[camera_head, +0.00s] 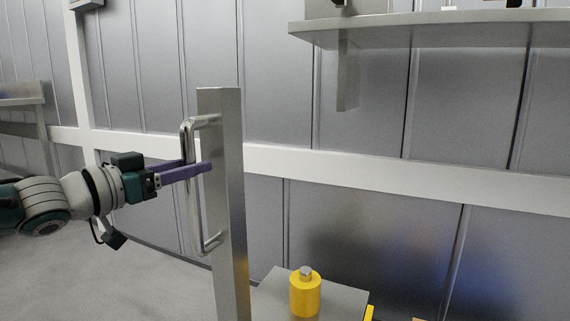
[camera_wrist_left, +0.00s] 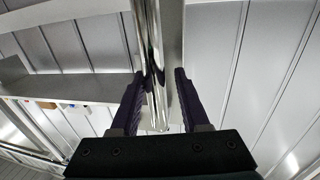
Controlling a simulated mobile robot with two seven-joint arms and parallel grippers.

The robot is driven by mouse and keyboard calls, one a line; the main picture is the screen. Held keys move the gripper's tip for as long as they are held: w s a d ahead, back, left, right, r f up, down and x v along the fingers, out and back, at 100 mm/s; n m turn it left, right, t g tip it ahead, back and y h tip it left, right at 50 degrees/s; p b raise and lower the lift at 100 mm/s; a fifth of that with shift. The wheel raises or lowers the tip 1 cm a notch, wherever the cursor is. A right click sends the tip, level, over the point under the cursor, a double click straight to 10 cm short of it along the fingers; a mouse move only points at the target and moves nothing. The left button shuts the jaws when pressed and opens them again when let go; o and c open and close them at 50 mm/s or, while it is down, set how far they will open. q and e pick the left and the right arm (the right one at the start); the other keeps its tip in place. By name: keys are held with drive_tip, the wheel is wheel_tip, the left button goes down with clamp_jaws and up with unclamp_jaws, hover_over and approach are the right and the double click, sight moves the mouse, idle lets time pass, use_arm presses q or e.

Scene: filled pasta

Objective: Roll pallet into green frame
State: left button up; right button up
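A tall metal post (camera_head: 222,180) with a silver bar handle (camera_head: 190,210) stands in the middle of the head view. My left gripper (camera_head: 197,166) reaches in from the left at the handle's upper half. In the left wrist view its two purple fingers (camera_wrist_left: 159,74) are spread on either side of the handle bar (camera_wrist_left: 155,85), with a gap showing. A grey flat surface (camera_head: 345,301) beside the post carries a yellow bottle (camera_head: 305,296) with a grey cap; I cannot tell if this is the pallet. No green frame shows. My right gripper is not in view.
A metal wall shelf (camera_head: 450,18) on a bracket juts out at the upper right. Ribbed metal wall panels with a pale rail (camera_head: 400,180) run behind the post. Another shelf or table (camera_head: 22,100) is at the far left. Grey floor (camera_head: 130,285) is clear at lower left.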

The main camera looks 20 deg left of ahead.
use_arm(q)
drive_tip(key=shift+o, duration=0.7)
drive_tip(key=shift+d, duration=0.1)
drive_tip(key=shift+s, duration=0.1)
drive_tip(key=p+v, duration=0.4)
drive_tip(key=v, duration=0.5)
drive_tip(key=shift+s+p, duration=0.35)
drive_tip(key=shift+p, duration=0.05)
